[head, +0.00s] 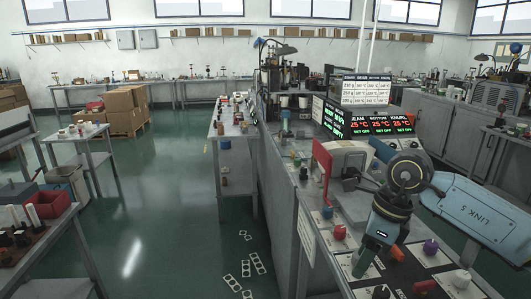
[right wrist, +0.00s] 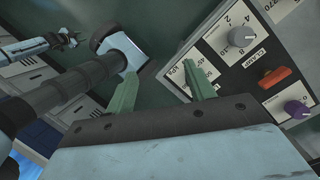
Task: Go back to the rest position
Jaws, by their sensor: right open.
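My right gripper (head: 362,264) hangs pointing down over the front of the control bench in the head view. In the right wrist view its two green fingers (right wrist: 163,84) stand well apart with nothing between them. One finger is close to the edge of a knob panel (right wrist: 222,62) in the picture; I cannot tell whether it touches. A small claw-like end (right wrist: 70,40) at the upper left of the right wrist view looks like my left gripper, too small to read. My left arm does not show in the head view.
The bench carries a red knob (head: 340,232), a purple knob (head: 430,247) and a grey knob (head: 461,279) near my right gripper. A red-and-white machine (head: 345,160) and lit temperature displays (head: 380,125) stand behind. Open green floor (head: 165,215) lies to the left.

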